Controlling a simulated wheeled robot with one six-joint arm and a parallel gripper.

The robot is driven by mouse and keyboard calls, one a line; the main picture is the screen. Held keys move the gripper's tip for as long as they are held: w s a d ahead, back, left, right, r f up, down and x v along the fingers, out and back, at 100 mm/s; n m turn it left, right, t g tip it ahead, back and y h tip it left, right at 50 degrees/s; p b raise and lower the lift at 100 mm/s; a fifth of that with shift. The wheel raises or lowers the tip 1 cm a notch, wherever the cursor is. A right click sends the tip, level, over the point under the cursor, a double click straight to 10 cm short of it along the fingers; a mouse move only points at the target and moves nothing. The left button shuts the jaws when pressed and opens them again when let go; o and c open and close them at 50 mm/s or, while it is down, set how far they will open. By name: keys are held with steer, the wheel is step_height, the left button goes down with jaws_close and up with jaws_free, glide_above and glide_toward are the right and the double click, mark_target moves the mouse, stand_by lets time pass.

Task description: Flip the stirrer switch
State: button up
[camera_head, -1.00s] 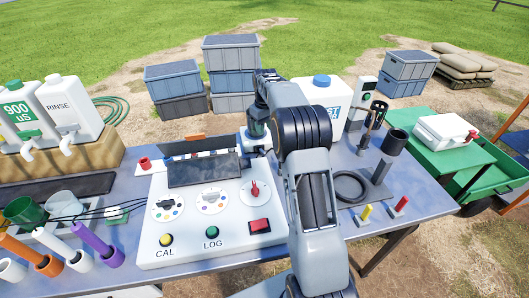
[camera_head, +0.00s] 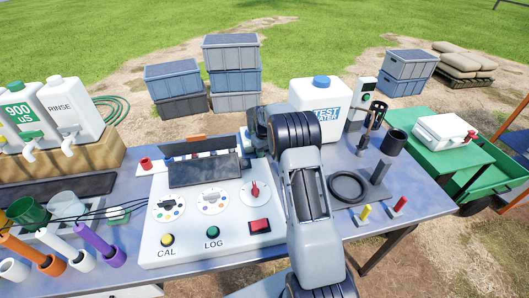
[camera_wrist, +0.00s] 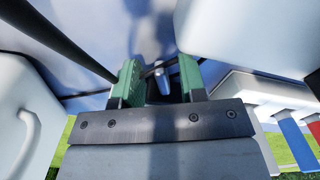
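In the wrist view, the two green fingers of my gripper (camera_wrist: 160,82) stand apart, with a clear gap between them. A small pale grey lever-like piece (camera_wrist: 163,83) on a dark base shows in the gap. It looks like the stirrer switch, but its label is not visible. I cannot tell whether a finger touches it. In the head view, my arm hides the fingertips, which are behind the right rear side of the white console (camera_head: 150,243). The console carries a red rotary knob (camera_head: 255,190) and a red button (camera_head: 260,226).
The white test water jug (camera_head: 318,105) stands close behind my arm. A black ring (camera_head: 347,187) and a black cup (camera_head: 394,143) are to the right. A thin dark rod (camera_wrist: 65,40) crosses the wrist view's upper left. White bodies flank the gripper closely.

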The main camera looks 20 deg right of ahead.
steer(key=shift+c, duration=0.4)
jaws_close()
steer(key=shift+m, duration=0.3)
steer(key=m, duration=0.1)
steer(key=a+m+b, duration=0.1)
steer(key=m, duration=0.2)
steer(key=shift+a+m+b, duration=0.3)
steer(key=shift+w+a+m+b, duration=0.15)
steer(key=shift+a+m, duration=0.2)
steer(key=shift+m, duration=0.7)
steer(key=shift+w+a+m+b, duration=0.15)
steer(key=shift+a+m, duration=0.15)
steer(key=shift+m, duration=0.75)
steer(key=shift+o, duration=0.4)
jaws_free()
